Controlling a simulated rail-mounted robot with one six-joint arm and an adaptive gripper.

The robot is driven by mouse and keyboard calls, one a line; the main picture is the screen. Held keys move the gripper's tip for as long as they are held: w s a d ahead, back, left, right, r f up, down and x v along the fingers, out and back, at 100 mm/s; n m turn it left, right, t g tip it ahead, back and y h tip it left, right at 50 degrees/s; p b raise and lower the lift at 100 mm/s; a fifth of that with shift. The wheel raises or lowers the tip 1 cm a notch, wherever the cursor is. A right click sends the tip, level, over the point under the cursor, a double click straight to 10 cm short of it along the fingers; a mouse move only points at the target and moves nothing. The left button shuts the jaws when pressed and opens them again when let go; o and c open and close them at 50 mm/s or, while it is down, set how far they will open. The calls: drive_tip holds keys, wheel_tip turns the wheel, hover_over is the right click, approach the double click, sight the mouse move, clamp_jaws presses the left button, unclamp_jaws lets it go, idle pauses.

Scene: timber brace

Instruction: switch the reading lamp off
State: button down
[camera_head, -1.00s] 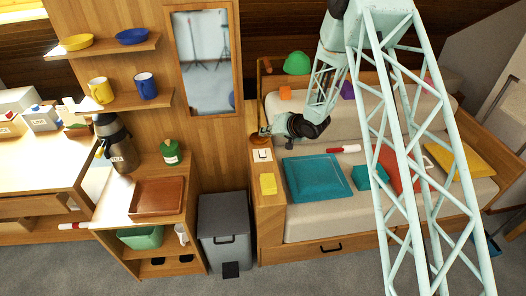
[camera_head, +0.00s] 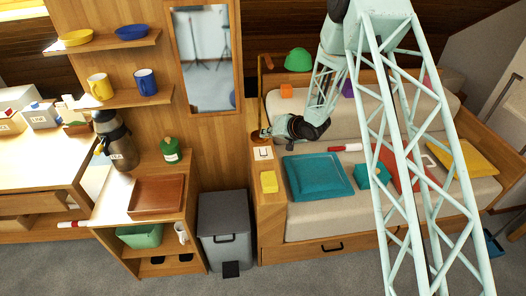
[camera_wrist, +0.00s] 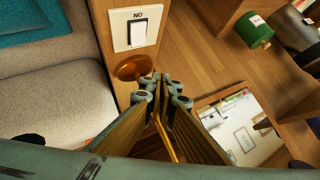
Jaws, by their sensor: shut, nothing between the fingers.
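A round brass-coloured base (camera_wrist: 135,67) sits beside the plate, and a thin lamp post (camera_head: 258,95) rises above this spot in the head view. My gripper (camera_wrist: 165,90) is shut and empty. Its fingertips are close to the brass base, a short way from the switch in the wrist view; I cannot tell whether they touch anything. In the head view my gripper (camera_head: 264,133) is just behind the switch plate.
A teal cushion (camera_head: 318,176) and a red-and-white cylinder (camera_head: 345,147) lie on the seat to the right. A mirror (camera_head: 206,60) hangs on the wall to the left. A grey bin (camera_head: 224,220) stands below.

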sight(264, 149)
drive_tip(key=shift+w+f+b, duration=0.2)
drive_tip(key=shift+f+b, duration=0.9)
drive_tip(key=shift+f, duration=0.65)
drive_tip(key=shift+w+a+f+b, duration=0.15)
drive_tip(key=shift+f+b, duration=0.25)
drive_tip(key=shift+f, duration=0.95)
drive_tip(key=shift+w+f, duration=0.15)
drive_tip(key=shift+f, duration=0.6)
idle(0.3)
drive_tip(key=shift+r, duration=0.25)
drive_tip(key=shift+r+p, duration=0.45)
drive_tip(key=shift+r, duration=0.05)
drive_tip(key=shift+r, duration=0.1)
idle(0.5)
drive_tip(key=shift+s+r+p, duration=0.25)
drive_tip(key=shift+r+p, duration=0.55)
drive_tip(key=shift+r, duration=0.4)
drive_tip(key=shift+s+r+p, duration=0.2)
drive_tip(key=shift+r+p, duration=0.55)
drive_tip(key=shift+r, duration=0.45)
